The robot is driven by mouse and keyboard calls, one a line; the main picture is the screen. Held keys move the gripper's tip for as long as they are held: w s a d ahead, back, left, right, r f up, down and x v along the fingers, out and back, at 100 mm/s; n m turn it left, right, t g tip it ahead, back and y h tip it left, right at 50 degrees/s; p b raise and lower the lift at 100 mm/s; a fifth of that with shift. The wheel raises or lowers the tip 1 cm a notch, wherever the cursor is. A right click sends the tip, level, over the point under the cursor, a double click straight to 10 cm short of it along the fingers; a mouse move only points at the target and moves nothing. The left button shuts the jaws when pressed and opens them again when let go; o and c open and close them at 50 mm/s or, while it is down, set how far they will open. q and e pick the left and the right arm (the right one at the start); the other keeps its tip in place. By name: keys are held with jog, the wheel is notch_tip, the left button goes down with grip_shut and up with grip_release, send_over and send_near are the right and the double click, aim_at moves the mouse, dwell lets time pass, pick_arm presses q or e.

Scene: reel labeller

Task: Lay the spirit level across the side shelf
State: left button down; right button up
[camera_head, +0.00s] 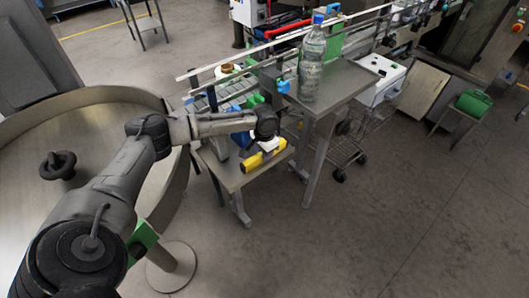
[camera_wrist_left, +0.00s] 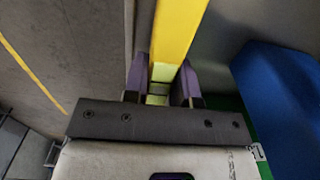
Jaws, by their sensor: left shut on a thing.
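The yellow spirit level (camera_head: 252,163) is at the front edge of the small grey side shelf (camera_head: 220,171) in the head view. Its ends point left and right, with a pale part near the right end. My left gripper (camera_head: 268,147) is above the level and shut on it. In the left wrist view, the two purple fingers of the left gripper (camera_wrist_left: 162,85) hold the yellow level (camera_wrist_left: 178,28) between them. I cannot tell whether the level touches the shelf or is just above it. My right gripper is in neither view.
A blue object (camera_wrist_left: 280,90) stands close beside the gripper. A large clear bottle (camera_head: 312,65) stands on the higher grey table (camera_head: 345,78) to the right. A conveyor with rails (camera_head: 225,70) runs behind. A round table (camera_head: 95,105) is at left.

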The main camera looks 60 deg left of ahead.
pick_arm(q)
jog(key=c, duration=0.9)
grip_release()
jog(key=shift+f, duration=0.15)
notch_tip(320, 180, up, 11)
jog(key=shift+r, duration=0.7)
jog(key=c, duration=0.4)
